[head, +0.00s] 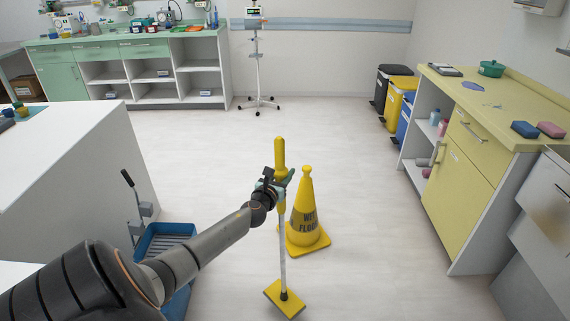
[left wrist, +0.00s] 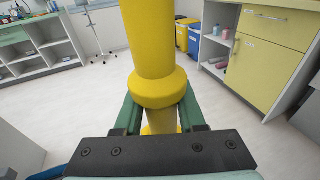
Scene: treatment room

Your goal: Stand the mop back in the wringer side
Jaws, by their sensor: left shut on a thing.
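The mop (head: 283,245) stands nearly upright in front of me, with a yellow grip at the top, a pale shaft and a flat yellow head low at the floor. My left gripper (head: 275,183) is shut on the mop's yellow grip. In the left wrist view the green fingers (left wrist: 160,117) close on the yellow grip (left wrist: 150,45) just below a thick collar. The blue wringer bucket (head: 163,238) stands on the floor to the left, partly hidden behind my left arm. It has a grey wringer with a black-handled lever. My right gripper is not in view.
A yellow wet-floor cone (head: 306,215) stands right beside the mop. A white block (head: 75,165) is at left, near the bucket. A yellow cabinet (head: 460,180) is at right, bins (head: 393,98) behind it. A wheeled stand (head: 257,65) is at the back.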

